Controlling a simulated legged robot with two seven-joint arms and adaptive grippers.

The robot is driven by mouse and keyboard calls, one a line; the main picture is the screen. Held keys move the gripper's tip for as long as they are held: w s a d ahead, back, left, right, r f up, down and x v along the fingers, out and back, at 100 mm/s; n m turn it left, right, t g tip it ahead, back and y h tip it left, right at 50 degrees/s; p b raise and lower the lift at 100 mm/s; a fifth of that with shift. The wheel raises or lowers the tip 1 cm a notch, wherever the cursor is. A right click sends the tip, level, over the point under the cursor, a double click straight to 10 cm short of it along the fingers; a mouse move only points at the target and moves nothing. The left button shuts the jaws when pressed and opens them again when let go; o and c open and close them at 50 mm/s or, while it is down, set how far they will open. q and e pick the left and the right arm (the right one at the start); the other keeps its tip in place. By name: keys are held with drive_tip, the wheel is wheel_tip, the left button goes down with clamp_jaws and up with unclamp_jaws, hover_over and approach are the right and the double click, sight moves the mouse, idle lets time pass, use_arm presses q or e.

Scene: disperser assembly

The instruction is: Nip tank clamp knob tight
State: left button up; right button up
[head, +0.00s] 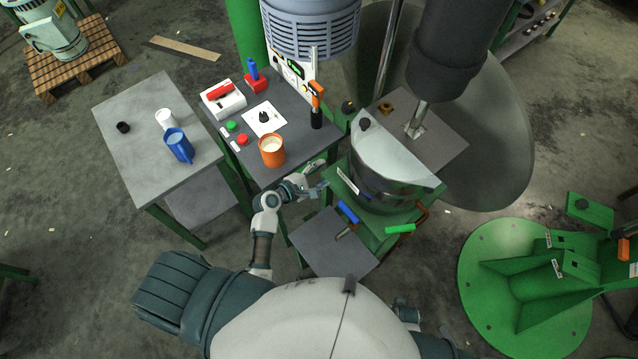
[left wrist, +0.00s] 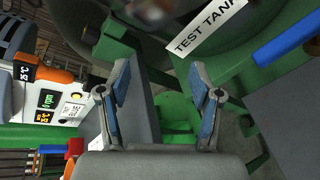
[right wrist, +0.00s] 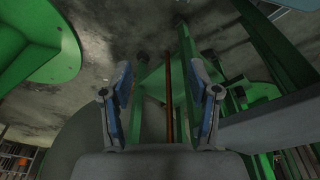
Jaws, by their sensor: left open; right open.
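The metal test tank (head: 385,188) stands on a green stand with a half-moon lid (head: 390,155) on top. A black knob (head: 364,124) sits at the lid's back left edge; I cannot tell whether it is the clamp knob. My left gripper (head: 318,188) is open and empty, just left of the tank. In the left wrist view, its open fingers (left wrist: 160,90) point toward the green stand below the TEST TANK label (left wrist: 208,28). My right gripper (right wrist: 160,95) is open and empty in the right wrist view, facing green legs and a brown rod (right wrist: 170,100).
A blue handle (head: 348,212), a green handle (head: 400,229) and a brown handle (head: 424,211) surround the tank's front. A grey mixer column hangs above. A grey plate (head: 333,245) lies in front.

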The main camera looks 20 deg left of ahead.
use_arm(q)
drive_tip(key=s+m, duration=0.1)
drive_tip(key=s+f+m+g, duration=0.1)
drive_tip(key=s+m, duration=0.1)
drive_tip(key=shift+d+f+m+g, duration=0.1)
drive_tip(key=shift+f+m+g, duration=0.15)
drive_tip(key=shift+m+g, duration=0.05)
